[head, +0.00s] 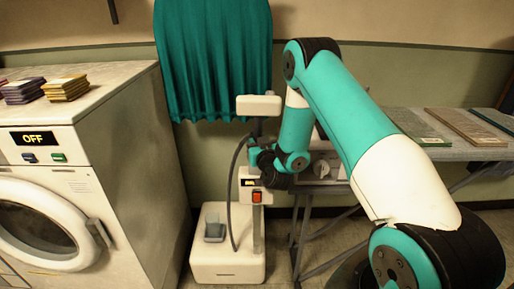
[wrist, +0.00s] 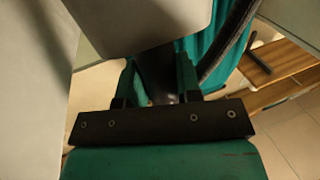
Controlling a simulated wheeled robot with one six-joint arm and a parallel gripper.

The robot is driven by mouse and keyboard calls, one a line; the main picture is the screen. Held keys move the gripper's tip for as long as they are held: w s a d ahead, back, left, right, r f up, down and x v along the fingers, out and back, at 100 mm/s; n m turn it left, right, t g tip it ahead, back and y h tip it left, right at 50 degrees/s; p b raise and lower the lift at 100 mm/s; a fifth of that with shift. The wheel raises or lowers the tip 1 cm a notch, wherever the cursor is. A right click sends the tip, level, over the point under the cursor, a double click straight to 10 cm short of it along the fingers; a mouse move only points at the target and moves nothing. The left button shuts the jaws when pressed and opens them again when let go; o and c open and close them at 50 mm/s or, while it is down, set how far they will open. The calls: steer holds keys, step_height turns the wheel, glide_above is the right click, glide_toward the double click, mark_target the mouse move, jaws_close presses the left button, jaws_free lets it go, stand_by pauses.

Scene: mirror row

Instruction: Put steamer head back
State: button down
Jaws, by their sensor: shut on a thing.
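The steamer head (head: 258,105) is a pale, wide block on a dark handle, upright in front of the teal curtain. My gripper (head: 258,147) is shut on the dark handle below this block. In the wrist view the pale head (wrist: 140,20) fills the top, and the dark handle (wrist: 158,75) stands between my two green fingers. The steamer (head: 228,262) has a white base on the floor, a pole and a box with a small display and a red switch (head: 257,196). A dark hose (head: 234,180) curves beside the pole. My arm hides any holder there.
A washing machine (head: 45,215) marked OFF stands at left, with stacks of small tiles (head: 65,87) on top. A teal curtain (head: 212,60) hangs behind. A grey table (head: 400,120) with flat boards is at right, behind my arm. Floor shows between steamer and table.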

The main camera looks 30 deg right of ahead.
steer(key=c, duration=1.1)
jaws_free()
steer(key=shift+s+a+f, duration=0.1)
steer(key=shift+s+f, duration=0.05)
steer(key=shift+f, duration=0.35)
steer(key=shift+s+a+f, duration=0.1)
steer(key=shift+f, duration=0.35)
steer(key=shift+c, duration=0.2)
steer(key=o, duration=0.4)
steer(key=shift+w+d+f, duration=0.1)
steer(key=shift+w, duration=0.05)
steer(key=shift+c, duration=0.2)
steer(key=shift+r, duration=0.3)
steer(key=shift+r, duration=0.1)
steer(key=b+v, duration=0.3)
steer(key=v, duration=0.9)
steer(key=shift+r, duration=0.25)
steer(key=o, duration=0.8)
